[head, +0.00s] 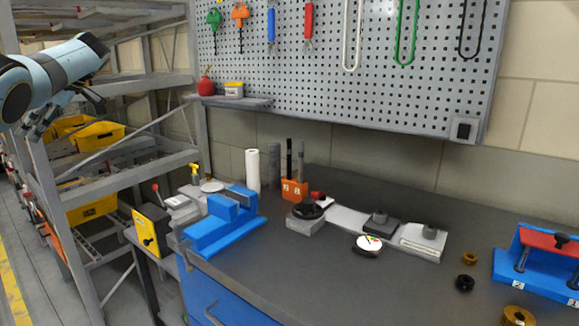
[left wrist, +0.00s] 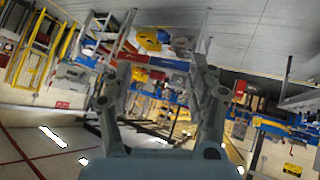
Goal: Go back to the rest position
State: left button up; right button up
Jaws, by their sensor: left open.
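My left gripper (head: 68,112) hangs at the upper left of the head view, in front of the grey shelf rack. It also shows in the left wrist view (left wrist: 165,75), with its two fingers spread apart and nothing between them. Part of it is dark and small in the head view, and it is clear of the workbench. My right gripper is not in either view.
A grey rack (head: 150,83) with yellow bins (head: 97,136) stands behind my left arm. The dark workbench (head: 330,265) holds a blue vise (head: 222,222), an orange tool holder (head: 294,189) and a blue fixture (head: 535,262). A pegboard (head: 340,95) hangs above it.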

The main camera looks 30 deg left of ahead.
pick_arm(q)
jog(key=s+a+f+m+t+y, duration=0.2)
jog(key=a+f+m, duration=0.2)
jog(key=f+m, duration=0.55)
jog(key=s+a+f+m+t+y, duration=0.2)
jog(key=a+f+m+y, duration=0.1)
jog(key=f+m, duration=0.6)
jog(key=s+d+f+m+t+h, duration=0.15)
jog(key=s+f+m+t, duration=0.35)
jog(key=s+f+m, duration=1.05)
jog(key=s+d+f+h, duration=0.2)
jog(key=s+d+f, duration=0.1)
jog(key=d+f, duration=0.85)
jog(key=s+d+f+h, duration=0.2)
jog(key=d+f+h, duration=0.1)
jog(key=d+f, duration=0.9)
jog(key=s+d+f+n+h, duration=0.1)
jog(key=d+f+h, duration=0.15)
jog(key=d, duration=0.95)
jog(key=s+d+f+g+h, duration=0.1)
jog(key=d+f, duration=0.3)
jog(key=d, duration=0.9)
jog(key=s+d+f+n+h, duration=0.1)
jog(key=s+d+f, duration=0.15)
jog(key=d, duration=0.95)
notch_tip(320, 180, down, 8)
jog(key=b, duration=0.8)
jog(key=shift+a+f+g, duration=0.25)
jog(key=shift+a+g, duration=0.05)
jog(key=shift+a, duration=0.15)
